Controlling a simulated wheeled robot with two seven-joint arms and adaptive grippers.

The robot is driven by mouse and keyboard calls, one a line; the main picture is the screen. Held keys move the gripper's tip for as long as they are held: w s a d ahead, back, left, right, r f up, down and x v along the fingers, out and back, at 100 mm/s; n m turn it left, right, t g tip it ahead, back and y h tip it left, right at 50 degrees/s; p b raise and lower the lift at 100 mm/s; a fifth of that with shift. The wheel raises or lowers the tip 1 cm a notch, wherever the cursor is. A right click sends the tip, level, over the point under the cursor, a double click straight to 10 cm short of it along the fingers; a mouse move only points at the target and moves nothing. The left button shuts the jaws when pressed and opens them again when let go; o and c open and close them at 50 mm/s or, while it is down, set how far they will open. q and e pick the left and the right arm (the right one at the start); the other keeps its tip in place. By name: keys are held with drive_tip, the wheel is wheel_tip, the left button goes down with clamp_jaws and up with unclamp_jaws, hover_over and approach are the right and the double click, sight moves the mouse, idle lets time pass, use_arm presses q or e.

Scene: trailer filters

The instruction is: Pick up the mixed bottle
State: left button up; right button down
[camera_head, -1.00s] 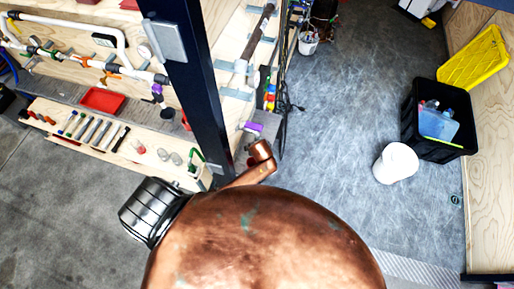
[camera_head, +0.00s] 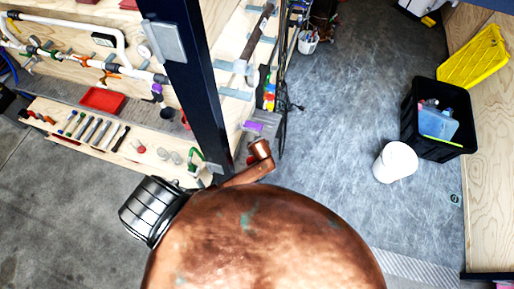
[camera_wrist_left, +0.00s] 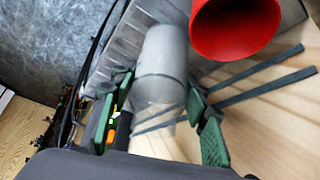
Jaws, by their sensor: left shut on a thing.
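In the left wrist view, a pale grey cylindrical bottle (camera_wrist_left: 162,65) with a band around its lower part stands between the green finger pads of my left gripper (camera_wrist_left: 160,108). The gripper is shut on the bottle, with one pad on each side of it. The far end of the bottle is partly blurred. In the head view, small red and grey bottle-like things (camera_head: 163,154) stand on the low wooden shelf, with a small green part (camera_head: 193,158) beside them; whether it is my left gripper I cannot tell. My right gripper is not in view.
A red funnel-like cup (camera_wrist_left: 236,22) is close beside the bottle, with thin dark bars (camera_wrist_left: 262,88) near it. In the head view, a dark post (camera_head: 198,95) rises by the shelf. A red tray (camera_head: 103,101), white bucket (camera_head: 396,162) and black crate (camera_head: 408,125) stand farther off.

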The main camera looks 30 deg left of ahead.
use_arm(q)
drive_tip(key=c, duration=0.5)
drive_tip(key=shift+r, duration=0.1)
